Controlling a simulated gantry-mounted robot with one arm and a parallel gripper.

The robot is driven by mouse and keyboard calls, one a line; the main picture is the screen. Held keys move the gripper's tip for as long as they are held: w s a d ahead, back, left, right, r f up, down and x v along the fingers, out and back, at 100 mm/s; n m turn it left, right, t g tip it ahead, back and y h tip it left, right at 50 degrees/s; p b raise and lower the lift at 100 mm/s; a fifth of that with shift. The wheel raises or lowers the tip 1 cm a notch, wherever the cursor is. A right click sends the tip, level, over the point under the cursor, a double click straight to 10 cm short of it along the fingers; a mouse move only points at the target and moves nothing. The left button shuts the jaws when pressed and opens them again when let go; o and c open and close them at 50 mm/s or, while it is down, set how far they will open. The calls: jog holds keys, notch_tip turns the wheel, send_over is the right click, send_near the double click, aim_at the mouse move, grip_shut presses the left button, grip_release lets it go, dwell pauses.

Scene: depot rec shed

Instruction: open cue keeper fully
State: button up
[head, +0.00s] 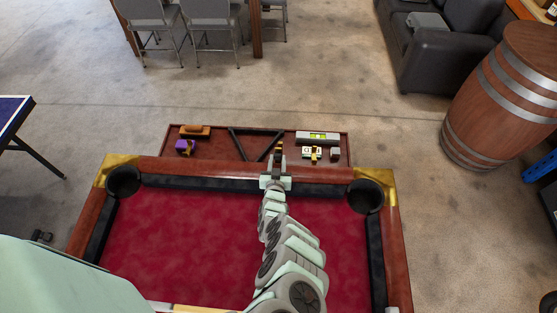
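What I take to be the cue keeper is a wooden drawer-like tray (219,156) sticking out past the far end of the pool table. Its rim shows beyond the far rail; whether it extends further under the table is hidden. Inside lie a black triangle rack (236,143), a brush with a wooden back (195,130), a purple item (185,147), a level with a green vial (318,137) and small blocks. My gripper (277,164) is over the far rail at the tray's near side, pointing away. Its fingers are small here, and whether they touch or hold anything is unclear.
The pool table's red cloth (180,240) lies under my arm, with corner pockets (124,181) at both far corners. Beyond the tray is free concrete floor. A wooden barrel (505,100) and a dark sofa (445,50) stand right. Grey chairs (209,15) stand at the back.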

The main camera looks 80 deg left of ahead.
jog(key=shift+o, duration=0.8)
jog(key=shift+d+f, duration=0.3)
jog(key=shift+f, duration=0.05)
jog(key=o, duration=0.3)
jog(key=shift+a+r, duration=0.1)
jog(key=shift+r, duration=0.1)
jog(key=shift+r, duration=0.1)
jog(key=shift+s+d+r, duration=0.1)
jog(key=shift+s+d, duration=0.1)
jog(key=shift+d, duration=0.35)
jog(key=p+v, duration=0.4)
jog(key=v, duration=0.4)
jog(key=shift+w+d+r, duration=0.1)
jog(key=shift+d+r, duration=0.15)
jog(key=shift+d, duration=0.05)
jog(key=shift+d+p, duration=0.45)
jog(key=shift+d, duration=0.05)
jog(key=shift+f, duration=0.1)
